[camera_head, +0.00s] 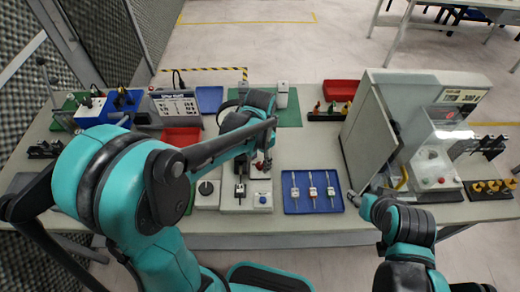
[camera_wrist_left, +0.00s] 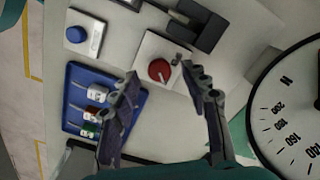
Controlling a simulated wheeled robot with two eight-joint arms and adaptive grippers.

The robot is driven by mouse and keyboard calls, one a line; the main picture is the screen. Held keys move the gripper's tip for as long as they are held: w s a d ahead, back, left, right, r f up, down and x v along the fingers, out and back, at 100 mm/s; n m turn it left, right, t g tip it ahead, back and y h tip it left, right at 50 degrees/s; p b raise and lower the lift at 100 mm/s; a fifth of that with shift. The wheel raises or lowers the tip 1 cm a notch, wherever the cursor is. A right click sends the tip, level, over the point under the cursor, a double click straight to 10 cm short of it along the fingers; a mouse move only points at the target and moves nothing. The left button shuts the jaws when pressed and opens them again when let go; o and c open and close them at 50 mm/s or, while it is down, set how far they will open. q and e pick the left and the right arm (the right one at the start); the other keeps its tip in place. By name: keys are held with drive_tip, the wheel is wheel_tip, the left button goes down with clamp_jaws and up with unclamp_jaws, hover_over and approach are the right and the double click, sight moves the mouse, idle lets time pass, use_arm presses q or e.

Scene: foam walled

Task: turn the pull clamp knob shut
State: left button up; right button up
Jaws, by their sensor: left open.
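A red round knob (camera_wrist_left: 158,70) sits on a white plate in the left wrist view, with a small grey part at its upper right. I take it to be the pull clamp knob; its marking is too small to read. In the head view the red knob (camera_head: 262,166) shows beside my left gripper (camera_head: 264,155), partly covered. My left gripper (camera_wrist_left: 163,73) is open, with its two fingers on either side of the knob in the picture; contact cannot be told. My right gripper (camera_head: 356,198) is at the right front of the table, its jaws unclear.
A blue tray (camera_head: 290,204) with several small white-bodied tools lies right of the knob. A blue knob on a white plate (camera_head: 263,200) is in front of it. A large dial (camera_wrist_left: 295,110) stands close at the right in the wrist view. A grey cabinet (camera_head: 366,135) stands right.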

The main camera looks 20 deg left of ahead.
sight(260, 165)
use_arm(q)
wheel_tip(260, 165, up, 10)
drive_tip(key=shift+r, duration=0.25)
drive_tip(key=shift+s, duration=0.1)
idle(0.4)
